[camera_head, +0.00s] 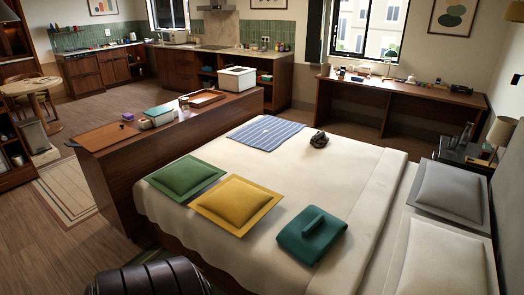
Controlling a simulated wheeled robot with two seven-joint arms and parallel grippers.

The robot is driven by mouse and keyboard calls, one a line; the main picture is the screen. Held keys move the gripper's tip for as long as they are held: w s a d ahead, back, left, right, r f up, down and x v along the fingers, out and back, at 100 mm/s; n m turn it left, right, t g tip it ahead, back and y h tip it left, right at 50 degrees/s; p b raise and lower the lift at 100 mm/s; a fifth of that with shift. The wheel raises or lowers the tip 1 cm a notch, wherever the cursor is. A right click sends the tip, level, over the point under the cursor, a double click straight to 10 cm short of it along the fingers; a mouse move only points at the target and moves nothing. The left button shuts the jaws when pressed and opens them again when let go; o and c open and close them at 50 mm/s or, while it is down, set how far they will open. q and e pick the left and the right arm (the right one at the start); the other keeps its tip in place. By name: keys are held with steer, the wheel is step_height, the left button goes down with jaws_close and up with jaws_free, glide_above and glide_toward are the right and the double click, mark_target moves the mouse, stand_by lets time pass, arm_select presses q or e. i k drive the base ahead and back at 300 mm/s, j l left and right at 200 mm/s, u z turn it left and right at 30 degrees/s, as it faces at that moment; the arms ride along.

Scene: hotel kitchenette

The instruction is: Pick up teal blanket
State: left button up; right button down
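The teal blanket (325,240) lies folded on the near part of the bed (270,175), right of the yellow cushion. It is a flat, roughly square stack with a narrow raised strip on top. Nothing lies on it, and its whole upper side shows. Neither my left nor my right gripper is in the head view, and nothing is seen touching the blanket.
A yellow cushion (237,202) and a green cushion (186,176) lie left of the blanket. A blue striped cloth (265,132) and a small dark object (318,139) lie farther back. Grey pillows (449,190) are at right. A dark ribbed form (150,280) fills the bottom left edge.

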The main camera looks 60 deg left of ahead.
mark_target(309, 235)
steer(key=j+u, duration=0.1)
steer(key=u, duration=0.35)
steer(key=j+u, duration=0.15)
steer(key=u, duration=0.25)
steer(key=j+u, duration=0.1)
steer(key=u, duration=0.35)
steer(key=i+j+u, duration=0.1)
steer(key=u, duration=0.15)
